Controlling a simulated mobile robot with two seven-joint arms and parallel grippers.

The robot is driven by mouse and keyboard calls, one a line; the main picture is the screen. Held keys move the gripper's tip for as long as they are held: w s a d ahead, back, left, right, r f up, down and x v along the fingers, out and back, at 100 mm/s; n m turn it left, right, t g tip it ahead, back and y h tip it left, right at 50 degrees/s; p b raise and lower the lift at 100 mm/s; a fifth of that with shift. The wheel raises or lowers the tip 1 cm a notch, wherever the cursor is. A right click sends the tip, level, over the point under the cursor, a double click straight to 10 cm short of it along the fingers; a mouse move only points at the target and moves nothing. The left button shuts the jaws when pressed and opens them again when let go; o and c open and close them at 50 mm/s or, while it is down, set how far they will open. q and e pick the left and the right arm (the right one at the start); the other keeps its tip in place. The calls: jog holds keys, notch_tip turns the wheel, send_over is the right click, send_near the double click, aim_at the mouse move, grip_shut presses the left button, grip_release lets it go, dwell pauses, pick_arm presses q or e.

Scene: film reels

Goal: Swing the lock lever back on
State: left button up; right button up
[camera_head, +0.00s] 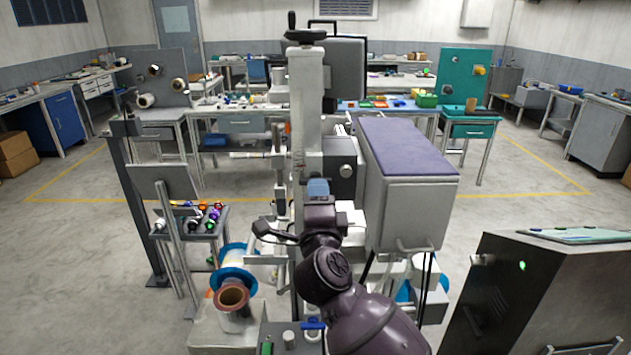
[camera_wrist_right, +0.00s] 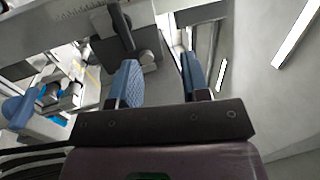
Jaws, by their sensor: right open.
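My right gripper (camera_head: 318,188) reaches up in front of the machine's pale upright column (camera_head: 304,110). Its two blue fingers stand apart with nothing between them in the right wrist view (camera_wrist_right: 158,62). A dark grey block with a pale round knob (camera_head: 346,171) sits on the column, just right of and above the fingers. In the right wrist view the block (camera_wrist_right: 108,48) is beyond the left finger, and a dark bar that looks like the lock lever (camera_wrist_right: 122,25) lies across it. I see no contact between fingers and bar. My left gripper is not in view.
A large grey box with a purple top (camera_head: 408,150) stands close on the right of the column. Blue film reels (camera_head: 237,280) and a brown roll (camera_head: 232,296) are low at left. A dark cabinet (camera_head: 510,290) stands at right front. Open floor lies on both sides.

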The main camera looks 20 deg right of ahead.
jog(key=w+d+f+g, duration=0.2)
jog(key=w+d+f, duration=0.1)
jog(key=w, duration=0.7)
jog(key=shift+w+p, duration=0.35)
jog(key=shift+w, duration=0.05)
jog(key=c, duration=0.7)
jog(key=shift+o, duration=0.2)
jog(key=shift+m, duration=0.3)
